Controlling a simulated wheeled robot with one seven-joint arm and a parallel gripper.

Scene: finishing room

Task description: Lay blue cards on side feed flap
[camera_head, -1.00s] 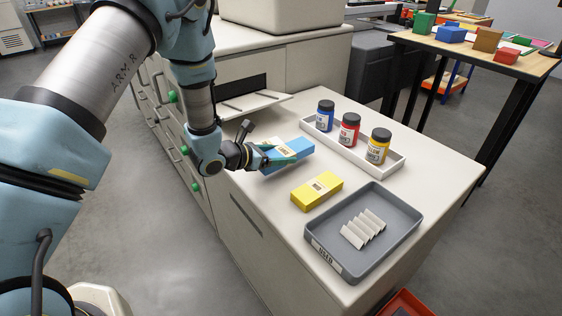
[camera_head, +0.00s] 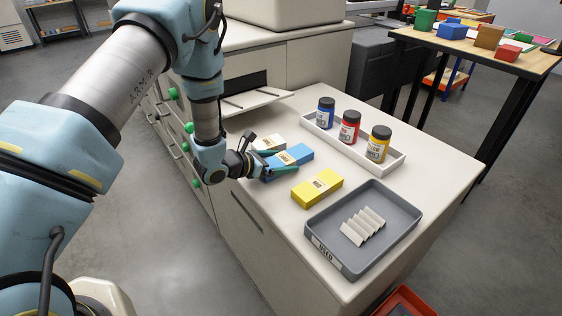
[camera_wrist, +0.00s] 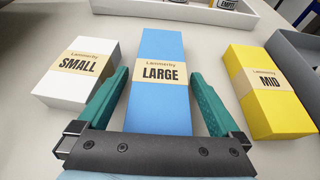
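The blue card pack (camera_head: 296,153) lies on the cabinet top; its band reads LARGE in the wrist view (camera_wrist: 162,45). My gripper (camera_wrist: 160,76) is open, with one teal finger on each side of the blue pack's near part. Gaps show between both fingers and the pack in the wrist view. In the head view my gripper (camera_head: 277,162) is low at the pack's left end. The side feed flap (camera_head: 258,103) sticks out from the machine beyond the packs, and its visible top is bare.
A white SMALL pack (camera_head: 268,143) and a yellow MID pack (camera_head: 317,188) flank the blue one. A white tray (camera_head: 393,167) holds three jars. A grey USED tray (camera_head: 328,239) holds several pale folded pieces. Bare top lies between the packs and the flap.

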